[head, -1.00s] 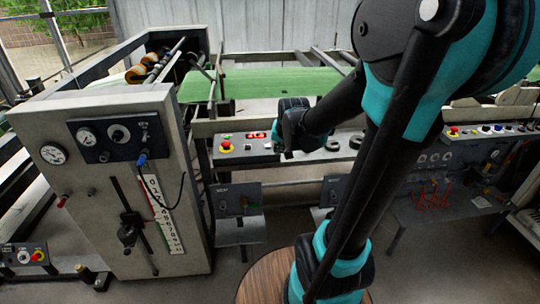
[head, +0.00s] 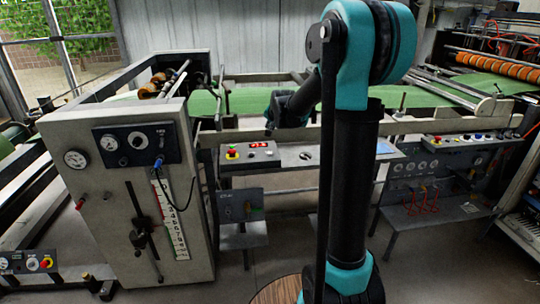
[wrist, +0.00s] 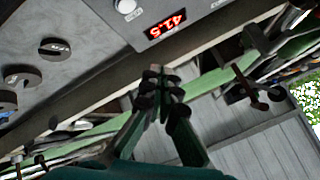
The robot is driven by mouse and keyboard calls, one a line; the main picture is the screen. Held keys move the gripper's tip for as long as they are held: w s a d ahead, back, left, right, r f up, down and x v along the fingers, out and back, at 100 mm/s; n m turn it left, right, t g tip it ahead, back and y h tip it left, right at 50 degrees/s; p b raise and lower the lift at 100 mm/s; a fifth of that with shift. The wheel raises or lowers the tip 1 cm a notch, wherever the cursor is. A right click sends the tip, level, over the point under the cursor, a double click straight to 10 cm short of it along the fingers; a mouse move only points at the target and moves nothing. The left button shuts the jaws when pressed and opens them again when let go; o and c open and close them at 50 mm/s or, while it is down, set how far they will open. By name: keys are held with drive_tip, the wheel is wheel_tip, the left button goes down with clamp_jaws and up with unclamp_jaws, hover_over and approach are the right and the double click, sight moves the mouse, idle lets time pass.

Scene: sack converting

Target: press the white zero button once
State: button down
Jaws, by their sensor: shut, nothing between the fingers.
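The white button (wrist: 126,6) is a round knob on a grey plate in the wrist view, beside a lit red display (wrist: 165,25), near the top edge. In the head view a small pale button (head: 268,153) sits just below and right of the display (head: 259,144) on the sloped panel; its marking is too small to read. My gripper (head: 269,129) is above the panel's back edge, apart from the button. In the wrist view its fingers (wrist: 160,78) are together and empty.
Slotted dark weights (wrist: 55,47) lie on the panel at the other side. A tall grey cabinet (head: 110,210) with gauges stands left. Green sheet (head: 250,100) runs behind.

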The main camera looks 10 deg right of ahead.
sight(270, 154)
drive_tip(key=shift+f, duration=0.15)
drive_tip(key=shift+f, duration=4.3)
drive_tip(key=shift+f, duration=0.15)
drive_tip(key=shift+f, duration=0.25)
drive_tip(key=shift+f, duration=0.4)
drive_tip(key=shift+r, duration=0.85)
drive_tip(key=shift+r, duration=2.5)
